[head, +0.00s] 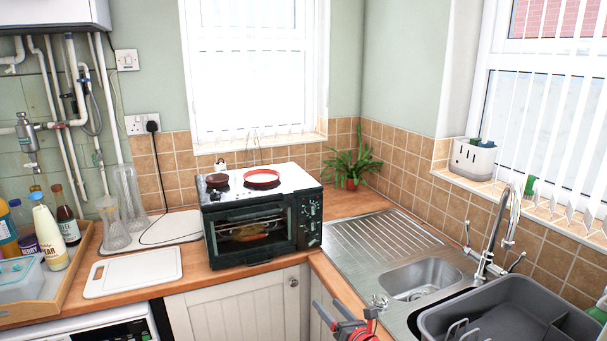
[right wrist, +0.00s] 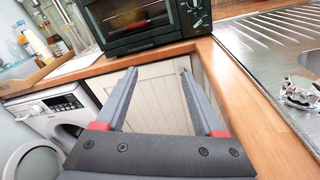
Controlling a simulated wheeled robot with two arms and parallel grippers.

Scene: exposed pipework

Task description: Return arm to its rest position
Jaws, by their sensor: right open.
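My right gripper (head: 338,316) shows at the bottom edge of the head view, in front of the counter corner and left of the sink. In the right wrist view its two grey fingers (right wrist: 158,72) are spread apart with nothing between them. They point at the pale cabinet door (right wrist: 155,100) below the toaster oven, near the worktop's front edge. Whether they touch the door I cannot tell. Most of the right arm is out of frame. My left gripper is in neither view.
The toaster oven (head: 262,215) stands on the wooden worktop (head: 190,277), with food visible inside. The steel sink (head: 420,277) and grey dish rack (head: 508,312) are at the right. A white cutting board (head: 133,272) and bottle tray (head: 75,275) are at the left.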

